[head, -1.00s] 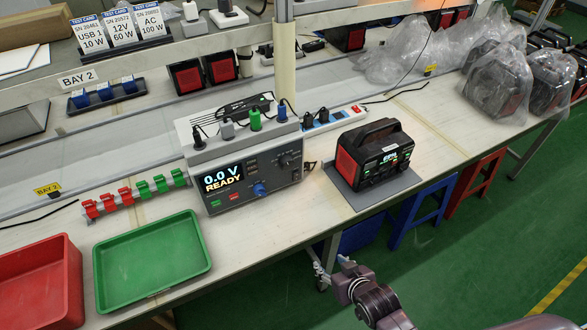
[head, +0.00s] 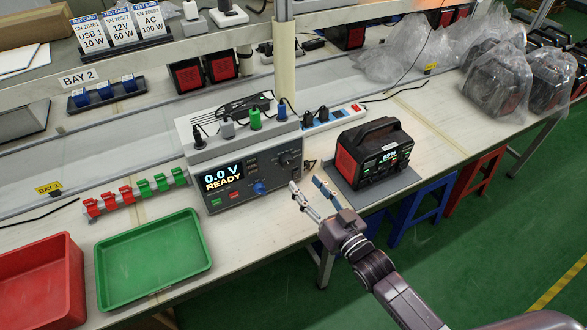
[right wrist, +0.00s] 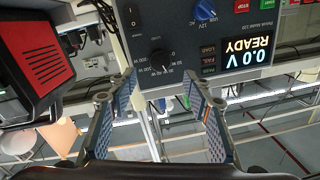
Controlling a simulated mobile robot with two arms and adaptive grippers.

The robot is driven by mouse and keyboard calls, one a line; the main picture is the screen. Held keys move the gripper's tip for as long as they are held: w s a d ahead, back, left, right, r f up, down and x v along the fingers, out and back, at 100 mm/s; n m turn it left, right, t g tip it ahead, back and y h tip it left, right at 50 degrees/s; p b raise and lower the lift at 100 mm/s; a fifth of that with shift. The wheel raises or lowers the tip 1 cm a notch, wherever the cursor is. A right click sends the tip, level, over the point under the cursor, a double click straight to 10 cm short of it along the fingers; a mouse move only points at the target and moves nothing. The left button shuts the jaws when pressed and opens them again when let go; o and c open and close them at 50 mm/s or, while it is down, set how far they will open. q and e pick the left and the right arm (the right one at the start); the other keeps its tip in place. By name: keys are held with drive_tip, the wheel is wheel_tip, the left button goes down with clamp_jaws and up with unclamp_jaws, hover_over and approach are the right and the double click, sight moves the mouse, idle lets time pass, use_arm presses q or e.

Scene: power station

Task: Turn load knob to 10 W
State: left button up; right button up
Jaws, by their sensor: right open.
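The load knob is a small black dial (head: 284,160) at the upper right of the grey tester's (head: 246,175) front panel. In the right wrist view the black knob (right wrist: 161,60) appears upside down, ringed by small number marks with a W. Its exact setting is too small to read. My right gripper (head: 304,182) is open and empty, in front of the panel's right side and apart from the knob. In the right wrist view its two fingers (right wrist: 160,85) stand wide, with the knob just beyond, between the tips. My left gripper is not in view.
A blue knob (head: 259,188) sits beside the tester's screen, which reads 0.0 V READY (head: 222,178). A black and red power station (head: 374,152) stands close on the right. A green tray (head: 153,258) and red bin (head: 40,285) lie left. Plugs stand on the tester's top.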

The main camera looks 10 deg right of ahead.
sight(289, 164)
drive_tip(key=p+x, duration=0.1)
drive_tip(key=x, duration=0.6)
drive_tip(key=shift+w, duration=0.15)
drive_tip(key=shift+c, duration=0.6)
drive_tip(key=c, duration=1)
